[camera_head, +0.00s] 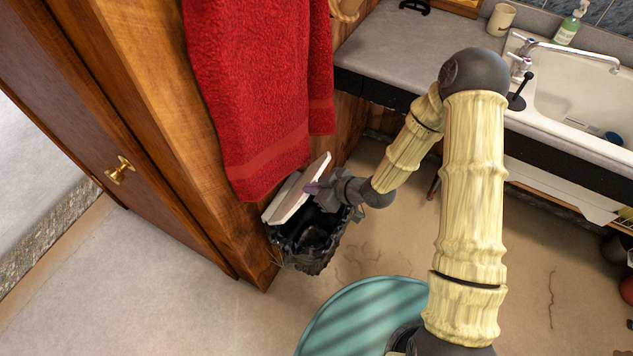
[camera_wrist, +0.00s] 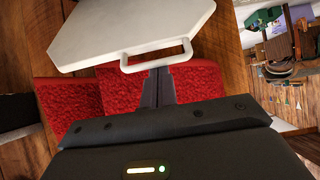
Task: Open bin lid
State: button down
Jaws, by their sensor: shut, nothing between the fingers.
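A small black bin (camera_head: 298,250) stands on the floor by the wooden cabinet in the head view. Its white lid (camera_head: 290,206) is tilted up, leaving the dark inside visible. My gripper (camera_head: 314,188) is at the lid's raised edge, above the bin's opening. In the wrist view the white lid (camera_wrist: 135,32) fills the upper middle, with a loop handle (camera_wrist: 168,57) at its near edge. My gripper's closed fingers (camera_wrist: 158,72) point at the handle, with nothing between them. I cannot tell whether the fingertips touch the lid.
A red towel (camera_head: 260,90) hangs just above the bin, close to the lid. A wooden cabinet (camera_head: 190,130) stands to the left. A counter (camera_head: 400,55) with a sink (camera_head: 580,100) runs along the back right. Open floor (camera_head: 385,235) lies right of the bin.

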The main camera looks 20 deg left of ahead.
jog(key=shift+d+f, duration=0.15)
jog(key=shift+d, duration=0.1)
dwell(0.3)
jog(key=a+r, duration=0.1)
jog(key=a+r+p, duration=0.1)
jog(key=r, duration=0.1)
jog(key=shift+w+a+p, duration=0.3)
jog(key=shift+w+a, duration=0.05)
jog(key=shift+a, duration=0.05)
jog(key=f+b+v, duration=0.1)
jog(key=v, duration=0.8)
jog(key=shift+s+d+r+b, duration=0.2)
jog(key=shift+s+d+b, duration=0.15)
jog(key=shift+d, duration=0.35)
